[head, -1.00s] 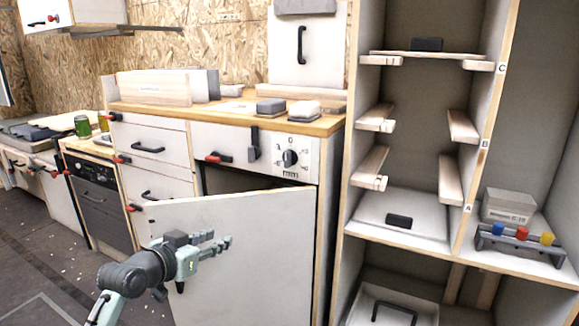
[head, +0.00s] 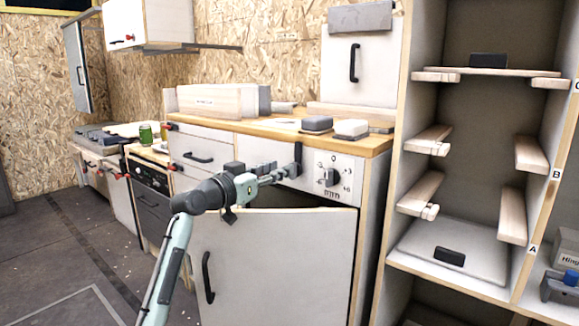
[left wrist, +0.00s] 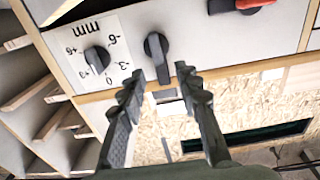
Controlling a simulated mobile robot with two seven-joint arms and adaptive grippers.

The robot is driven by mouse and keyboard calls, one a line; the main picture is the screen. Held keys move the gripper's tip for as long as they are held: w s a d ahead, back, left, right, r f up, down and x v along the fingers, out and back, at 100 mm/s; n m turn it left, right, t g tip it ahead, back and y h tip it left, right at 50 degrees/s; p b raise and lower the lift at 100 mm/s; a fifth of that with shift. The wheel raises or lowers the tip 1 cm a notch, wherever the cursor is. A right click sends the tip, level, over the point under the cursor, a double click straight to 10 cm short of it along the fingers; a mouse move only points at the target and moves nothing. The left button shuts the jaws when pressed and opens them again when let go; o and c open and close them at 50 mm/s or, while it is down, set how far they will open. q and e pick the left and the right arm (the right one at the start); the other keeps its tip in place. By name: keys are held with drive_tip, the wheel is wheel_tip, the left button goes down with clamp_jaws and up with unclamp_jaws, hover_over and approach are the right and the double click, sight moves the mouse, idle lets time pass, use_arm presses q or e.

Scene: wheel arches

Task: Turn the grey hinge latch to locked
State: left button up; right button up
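The grey hinge latch (head: 298,157) is a dark lever on the white cabinet front, left of the round dial. It also shows in the left wrist view (left wrist: 156,57), which is turned upside down, with its narrow end pointing towards my fingers. My left gripper (head: 288,171) is at the latch, partly covering it in the head view. In the left wrist view the gripper (left wrist: 160,72) is open, one finger on each side of the latch's narrow end, with gaps visible. My right gripper is not in view.
The white cabinet door (head: 275,260) stands ajar below my left arm. A dial (head: 330,177) with a number scale sits right of the latch. A red-handled latch (left wrist: 255,3) is on its other side. Dark and white blocks (head: 350,128) lie on the wooden worktop. Open shelves stand right.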

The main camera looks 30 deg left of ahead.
sight(295, 161)
use_arm(q)
drive_tip(key=shift+w+d, duration=0.2)
drive_tip(key=shift+w, duration=1.8)
clamp_jaws()
